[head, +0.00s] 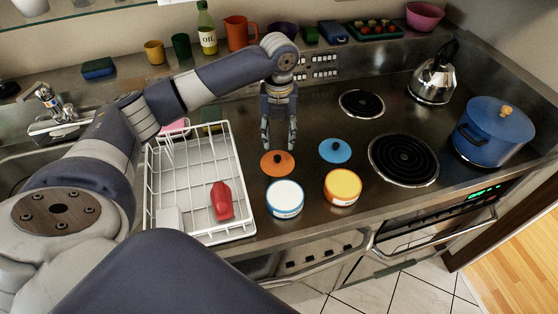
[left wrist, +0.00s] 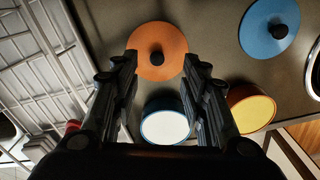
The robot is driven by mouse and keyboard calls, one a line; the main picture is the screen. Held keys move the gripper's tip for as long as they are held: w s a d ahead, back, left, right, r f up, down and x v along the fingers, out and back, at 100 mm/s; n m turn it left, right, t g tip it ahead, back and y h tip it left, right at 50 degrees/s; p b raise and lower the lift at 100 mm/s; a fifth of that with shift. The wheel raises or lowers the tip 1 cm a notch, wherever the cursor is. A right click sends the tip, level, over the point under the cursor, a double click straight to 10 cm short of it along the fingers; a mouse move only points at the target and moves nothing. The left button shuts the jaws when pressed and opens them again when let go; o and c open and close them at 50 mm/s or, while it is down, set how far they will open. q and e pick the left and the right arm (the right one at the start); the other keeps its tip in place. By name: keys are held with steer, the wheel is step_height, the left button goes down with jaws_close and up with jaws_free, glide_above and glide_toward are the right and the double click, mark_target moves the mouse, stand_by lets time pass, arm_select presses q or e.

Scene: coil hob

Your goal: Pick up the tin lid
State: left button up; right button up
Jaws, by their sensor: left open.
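Two tin lids with black knobs lie flat on the steel counter. The orange lid (head: 269,165) is beside the dish rack, and the blue lid (head: 341,151) is to its right. In front stand two open-looking round tins, a blue one with a white inside or top (head: 285,198) and an orange one with a yellow inside or top (head: 343,186). My left gripper (head: 279,143) is open, pointing down, empty, just behind and above the orange lid. In the left wrist view, the orange lid (left wrist: 150,67) shows beyond and between the open fingers. My right gripper is not in view.
A white wire dish rack (head: 150,190) with a red item (head: 221,201) stands left of the lids. Coil burners (head: 404,160), a blue pot (head: 490,135) and a kettle (head: 434,78) are to the right. Cups and an oil bottle (head: 207,30) line the back ledge.

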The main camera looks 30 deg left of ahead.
mark_target(277, 156)
arm_select(q)
steer(key=shift+s+f, duration=0.25)
steer(key=shift+f, duration=0.5)
step_height(277, 156, down, 4)
steer(key=shift+w+a+f+p, duration=0.1)
steer(key=shift+a+f+p, duration=0.05)
steer(key=shift+p, duration=0.95)
steer(key=shift+f, duration=0.6)
jaws_close()
